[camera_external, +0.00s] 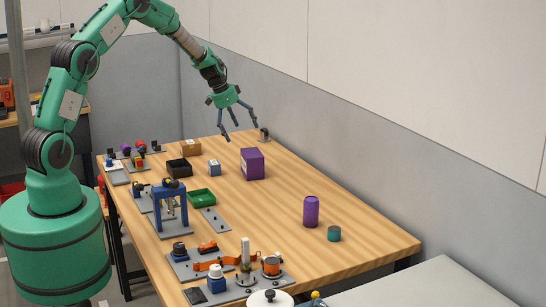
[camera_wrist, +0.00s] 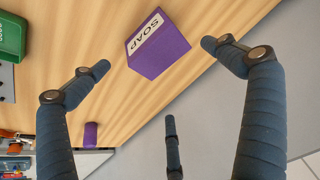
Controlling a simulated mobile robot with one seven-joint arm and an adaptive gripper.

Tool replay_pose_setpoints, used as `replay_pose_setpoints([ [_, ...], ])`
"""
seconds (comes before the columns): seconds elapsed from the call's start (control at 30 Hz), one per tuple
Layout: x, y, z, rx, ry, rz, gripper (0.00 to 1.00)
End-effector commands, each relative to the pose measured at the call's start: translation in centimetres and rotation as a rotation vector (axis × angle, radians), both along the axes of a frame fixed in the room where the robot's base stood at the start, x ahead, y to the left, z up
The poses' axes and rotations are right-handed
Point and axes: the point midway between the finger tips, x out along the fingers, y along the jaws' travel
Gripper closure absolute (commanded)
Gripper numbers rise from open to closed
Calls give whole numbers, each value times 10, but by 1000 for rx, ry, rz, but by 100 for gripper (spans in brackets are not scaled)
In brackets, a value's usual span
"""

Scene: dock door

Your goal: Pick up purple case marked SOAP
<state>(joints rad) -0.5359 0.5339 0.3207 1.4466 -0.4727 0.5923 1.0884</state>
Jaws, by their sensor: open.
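The purple case (camera_external: 253,164) stands on the wooden table near its far right edge in the external view. In the wrist view the purple case (camera_wrist: 160,47) shows a white label reading SOAP, between and beyond the fingers. My gripper (camera_external: 241,122) is open and empty, above the table and apart from the case, toward the back edge. In the wrist view my gripper (camera_wrist: 155,70) shows its dark fingers spread wide.
A small blue box (camera_external: 214,168), a black bin (camera_external: 179,168) and a green tray (camera_external: 201,198) lie left of the case. A wall runs behind the table's right edge.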

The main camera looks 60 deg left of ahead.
Motion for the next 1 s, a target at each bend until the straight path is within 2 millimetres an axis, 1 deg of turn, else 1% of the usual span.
replay_pose_setpoints([
  [0.3, 15, -4, -40, -1, 2, -2, 0],
  [0.5, 25, -5, -63, -1, 1, 0, 0],
  [0.7, 29, -6, -72, 0, 1, 0, 0],
  [1.0, 29, -6, -72, 0, 0, 0, 0],
])
